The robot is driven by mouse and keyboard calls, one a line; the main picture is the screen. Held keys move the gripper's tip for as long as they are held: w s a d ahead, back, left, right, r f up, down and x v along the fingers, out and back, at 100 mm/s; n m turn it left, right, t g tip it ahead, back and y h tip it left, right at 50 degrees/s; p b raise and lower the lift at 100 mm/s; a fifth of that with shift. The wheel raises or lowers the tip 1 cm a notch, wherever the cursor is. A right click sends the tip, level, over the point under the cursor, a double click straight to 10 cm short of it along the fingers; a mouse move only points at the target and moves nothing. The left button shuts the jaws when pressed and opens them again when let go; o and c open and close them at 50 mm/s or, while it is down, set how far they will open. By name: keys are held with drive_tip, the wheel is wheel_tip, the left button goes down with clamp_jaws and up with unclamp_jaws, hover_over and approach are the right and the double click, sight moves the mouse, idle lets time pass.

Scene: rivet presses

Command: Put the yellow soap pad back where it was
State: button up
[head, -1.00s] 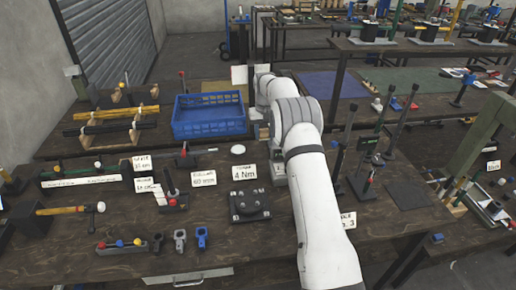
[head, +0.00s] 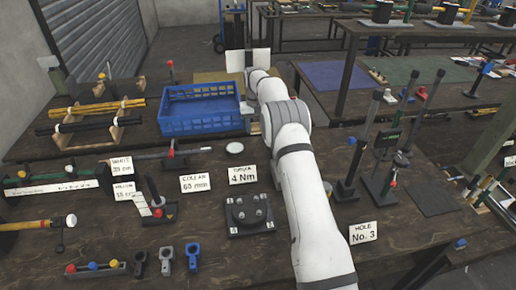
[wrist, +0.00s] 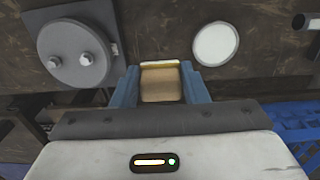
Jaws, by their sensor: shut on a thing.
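My gripper (wrist: 160,85) has two blue fingers, shut on a small tan-yellow block with a pale yellow edge, which looks like the yellow soap pad (wrist: 161,84). The pad sits between the fingertips in the wrist view, over the dark wooden bench. Whether it touches the bench I cannot tell. In the head view my white arm reaches over the bench to beside the blue crate (head: 190,127), and the arm mostly hides the gripper and pad. A white disc (wrist: 216,43) lies near the gripper; it also shows in the head view (head: 208,147).
A dark fixture with bolts (head: 249,212) stands in front of the disc, near the "4 Nm" card (head: 242,175) and "60 mm" card (head: 195,183). Upright posts (head: 352,170) stand right of my arm. A "Hole No. 3" card (head: 363,233) stands nearer the front edge.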

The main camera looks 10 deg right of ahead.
sight(257, 125)
drive_tip(key=f, duration=0.2)
drive_tip(key=f+p, duration=0.1)
drive_tip(key=f, duration=0.5)
drive_tip(key=shift+s+d+f, duration=0.1)
drive_tip(key=shift+d+f, duration=0.05)
drive_tip(key=shift+d, duration=0.1)
drive_tip(key=shift+f, duration=0.1)
drive_tip(key=o, duration=0.9)
wheel_tip(257, 125, up, 12)
drive_tip(key=shift+f+b, duration=0.15)
drive_tip(key=shift+b, duration=0.4)
drive_tip(key=s+r+t, duration=0.1)
drive_tip(key=s+r, duration=1.5)
drive_tip(key=r, duration=0.1)
drive_tip(key=s+r+t, duration=0.1)
drive_tip(key=s+r, duration=0.2)
drive_tip(key=s, duration=1.2)
drive_tip(key=shift+t, duration=0.5)
drive_tip(key=s+f, duration=0.2)
drive_tip(key=s, duration=0.4)
drive_tip(key=s+f, duration=0.1)
drive_tip(key=s, duration=0.5)
drive_tip(key=s+f, duration=0.2)
drive_tip(key=s, duration=0.4)
drive_tip(key=shift+s+d+f, duration=0.3)
drive_tip(key=shift+s, duration=0.05)
